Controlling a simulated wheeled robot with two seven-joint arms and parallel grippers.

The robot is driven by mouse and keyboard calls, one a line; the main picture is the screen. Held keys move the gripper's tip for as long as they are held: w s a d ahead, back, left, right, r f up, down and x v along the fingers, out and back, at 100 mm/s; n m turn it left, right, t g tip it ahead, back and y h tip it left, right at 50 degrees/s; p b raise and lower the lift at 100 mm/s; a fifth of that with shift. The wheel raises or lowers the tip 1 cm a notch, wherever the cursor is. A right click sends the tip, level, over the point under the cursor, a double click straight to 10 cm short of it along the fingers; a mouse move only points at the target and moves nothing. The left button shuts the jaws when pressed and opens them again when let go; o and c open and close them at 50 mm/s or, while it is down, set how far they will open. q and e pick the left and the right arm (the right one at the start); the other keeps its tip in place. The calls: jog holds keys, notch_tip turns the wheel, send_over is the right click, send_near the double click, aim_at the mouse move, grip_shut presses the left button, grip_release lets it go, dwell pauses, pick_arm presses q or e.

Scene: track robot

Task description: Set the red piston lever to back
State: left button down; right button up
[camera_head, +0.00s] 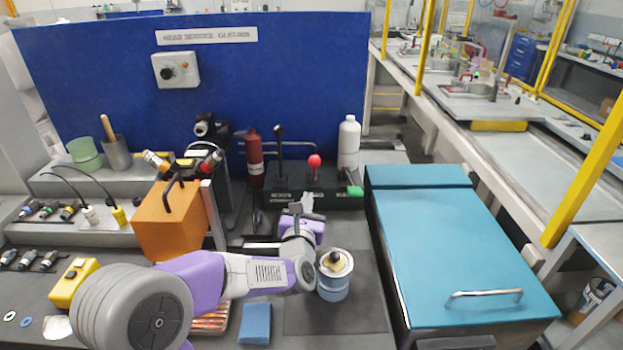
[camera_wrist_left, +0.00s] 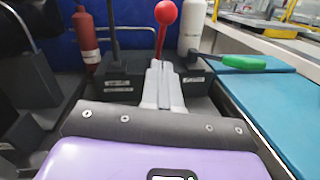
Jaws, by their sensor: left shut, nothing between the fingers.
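The red piston lever, a red ball on a red stem, stands on a black base (camera_head: 350,198) at the back of the bench; its knob (camera_head: 314,161) shows in the head view. In the left wrist view the red knob (camera_wrist_left: 166,12) rises straight beyond my fingertips, and its lower stem is hidden behind them. My left gripper (camera_head: 307,203) is shut and empty, pointing at the lever from the front. Its closed fingers (camera_wrist_left: 162,85) show in the wrist view; whether they touch the stem I cannot tell. My right gripper is not in view.
A black lever (camera_head: 279,143) and a dark red bottle (camera_head: 254,160) stand left of the red lever. A white bottle (camera_head: 348,142) and a green handle (camera_head: 355,191) are to its right. A teal box (camera_head: 450,250) fills the right side. A blue panel (camera_head: 290,80) stands behind.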

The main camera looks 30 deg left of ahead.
pick_arm(q)
jog(key=w+a+r, duration=0.2)
jog(key=w+r, duration=0.1)
jog(key=w, duration=0.2)
jog(key=shift+w+p, duration=0.35)
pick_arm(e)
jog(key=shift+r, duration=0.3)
pick_arm(q)
jog(key=shift+r, duration=0.15)
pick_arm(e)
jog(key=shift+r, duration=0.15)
